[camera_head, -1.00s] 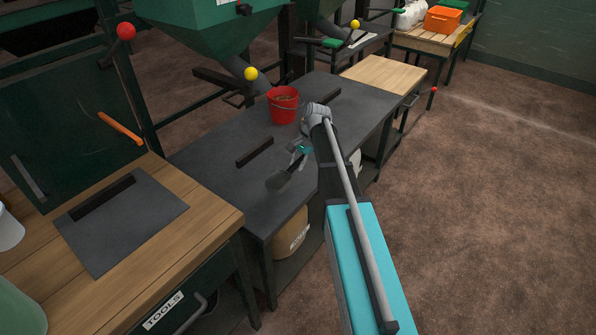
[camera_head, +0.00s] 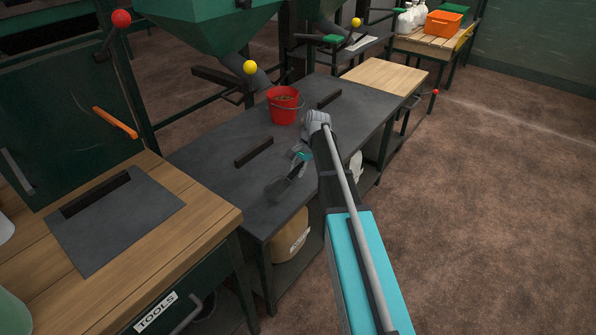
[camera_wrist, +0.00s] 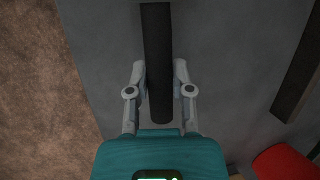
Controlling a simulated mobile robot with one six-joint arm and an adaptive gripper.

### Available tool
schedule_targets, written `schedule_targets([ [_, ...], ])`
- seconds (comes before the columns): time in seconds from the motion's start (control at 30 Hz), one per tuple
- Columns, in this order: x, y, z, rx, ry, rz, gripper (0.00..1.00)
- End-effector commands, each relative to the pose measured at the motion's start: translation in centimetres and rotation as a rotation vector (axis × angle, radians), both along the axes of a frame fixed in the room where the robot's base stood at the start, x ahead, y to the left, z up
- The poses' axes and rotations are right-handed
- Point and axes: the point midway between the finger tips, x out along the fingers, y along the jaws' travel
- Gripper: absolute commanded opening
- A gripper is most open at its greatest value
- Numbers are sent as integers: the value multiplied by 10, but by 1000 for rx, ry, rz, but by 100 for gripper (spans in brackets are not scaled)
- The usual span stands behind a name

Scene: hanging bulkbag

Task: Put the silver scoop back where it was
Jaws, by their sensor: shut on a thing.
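My gripper (camera_head: 299,163) is over the dark grey table, near its right edge. In the wrist view, my gripper (camera_wrist: 160,75) has its two fingers on either side of a long dark handle and is shut on it. The head view shows the held silver scoop (camera_head: 278,189) as a grey, partly see-through-looking shape just below and left of my gripper. I cannot tell whether the scoop touches the table.
The dark grey table (camera_head: 222,180) has two black bars, a near one (camera_head: 253,152) and a far one (camera_head: 329,99). A red bucket (camera_head: 284,107) stands behind my gripper. A wooden bench (camera_head: 190,220) with a grey mat is at left. Green hoppers hang above.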

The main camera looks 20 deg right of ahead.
Motion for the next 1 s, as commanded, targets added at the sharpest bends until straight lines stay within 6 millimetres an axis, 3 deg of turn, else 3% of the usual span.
schedule_targets([
  [0.1,0,0,-1,0,0,0,0],
  [0.13,0,0,-1,0,0,0,33],
  [0.3,0,0,0,0,0,0,63],
  [0.73,0,0,1,0,0,0,63],
  [1.0,0,-3,11,0,0,0,63],
])
